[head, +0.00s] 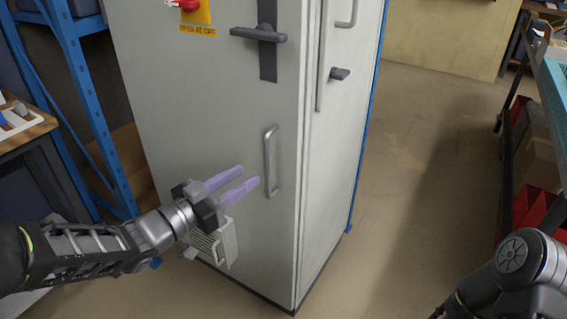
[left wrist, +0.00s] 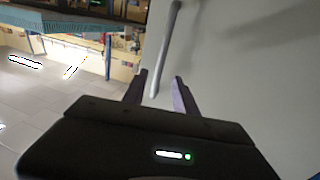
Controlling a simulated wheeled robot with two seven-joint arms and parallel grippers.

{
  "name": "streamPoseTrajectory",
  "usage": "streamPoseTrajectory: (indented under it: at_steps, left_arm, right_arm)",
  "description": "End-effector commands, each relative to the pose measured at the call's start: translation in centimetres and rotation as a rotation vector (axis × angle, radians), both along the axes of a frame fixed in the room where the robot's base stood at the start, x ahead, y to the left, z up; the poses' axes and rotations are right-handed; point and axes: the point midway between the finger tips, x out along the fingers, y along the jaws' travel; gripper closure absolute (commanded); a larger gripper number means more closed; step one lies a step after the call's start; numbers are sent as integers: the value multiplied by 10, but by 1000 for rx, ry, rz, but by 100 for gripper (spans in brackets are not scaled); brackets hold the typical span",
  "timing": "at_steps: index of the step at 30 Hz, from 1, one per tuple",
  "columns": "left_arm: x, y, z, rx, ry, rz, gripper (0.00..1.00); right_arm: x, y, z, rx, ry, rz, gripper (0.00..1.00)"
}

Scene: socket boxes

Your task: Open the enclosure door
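The enclosure (head: 210,110) is a tall light-grey cabinet in the middle of the head view, and its front door is closed. A grey T-shaped latch handle (head: 258,35) sits high on the door, lying level. A vertical grey pull handle (head: 270,162) is mounted lower, near the door's right edge. My left gripper (head: 250,175) has two purple fingers, apart and empty, just left of the pull handle. In the left wrist view the pull handle (left wrist: 168,50) runs down to between the open fingertips (left wrist: 160,78). I cannot tell whether they touch it. My right gripper is out of view.
A red switch on a yellow plate (head: 195,12) is at the door's top. A vent box (head: 215,243) juts out low on the door. A blue rack (head: 80,90) stands left, a workbench with red bins (head: 535,200) right. Floor (head: 400,190) right of the enclosure is clear.

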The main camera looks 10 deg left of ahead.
Motion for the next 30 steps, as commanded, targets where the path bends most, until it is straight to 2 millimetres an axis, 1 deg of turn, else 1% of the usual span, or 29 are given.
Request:
streamPoseTrajectory:
  at_steps: [7,11,14,24,27,30]
  left_arm:
    - [1,-1,-1,1,2,0,66]
    - [7,-5,-2,1,2,0,66]
    - [16,-11,-2,2,1,-1,66]
    - [58,-38,-3,2,2,-1,66]
    - [64,-42,-1,2,1,2,66]
    - [66,-43,-1,2,2,2,66]
  right_arm:
    - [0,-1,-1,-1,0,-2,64]
    - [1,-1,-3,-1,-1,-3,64]
    - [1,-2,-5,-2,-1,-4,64]
    - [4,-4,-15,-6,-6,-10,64]
    - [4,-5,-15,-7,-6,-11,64]
    - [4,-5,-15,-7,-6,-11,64]
